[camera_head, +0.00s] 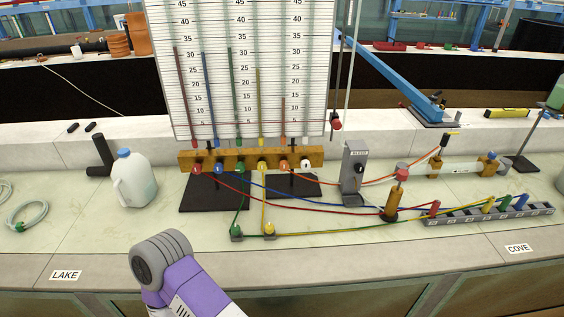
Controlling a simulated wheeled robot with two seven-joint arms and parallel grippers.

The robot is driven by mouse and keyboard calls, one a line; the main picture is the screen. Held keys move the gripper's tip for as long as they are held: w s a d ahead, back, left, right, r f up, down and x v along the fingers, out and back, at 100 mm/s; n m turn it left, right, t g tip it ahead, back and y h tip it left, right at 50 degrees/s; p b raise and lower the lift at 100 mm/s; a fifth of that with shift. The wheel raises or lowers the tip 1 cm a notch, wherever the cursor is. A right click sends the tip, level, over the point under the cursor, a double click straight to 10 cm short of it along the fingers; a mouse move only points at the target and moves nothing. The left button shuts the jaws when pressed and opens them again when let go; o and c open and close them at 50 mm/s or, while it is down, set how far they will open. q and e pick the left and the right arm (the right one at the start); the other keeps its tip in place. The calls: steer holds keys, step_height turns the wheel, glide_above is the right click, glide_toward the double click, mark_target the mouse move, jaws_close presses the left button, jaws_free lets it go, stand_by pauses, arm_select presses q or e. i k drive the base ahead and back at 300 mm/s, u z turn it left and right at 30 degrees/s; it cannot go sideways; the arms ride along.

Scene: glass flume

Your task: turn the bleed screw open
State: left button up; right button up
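A grey upright bracket (349,187) stands on the bench right of the manometer board, with a small label near its top that seems to read BLEED. A dark round knob (359,169) sits on its face below the label and looks like the bleed screw; its turn position is too small to tell. An orange tube runs past the bracket's foot toward the right. Part of my arm, purple with a dark grey rounded end, shows at the bottom left, far from the bracket. Neither gripper's fingers are in view.
The manometer board (245,75) rises behind a wooden manifold (250,158) with coloured tubes. A brass cylinder (392,204) and a grey port rail (490,213) stand to the right. A white jug (134,182) stands left. The bench front is mostly clear.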

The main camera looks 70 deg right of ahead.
mark_target(358, 168)
steer(key=u, duration=0.4)
steer(key=k, duration=1.15)
steer(key=z, duration=0.95)
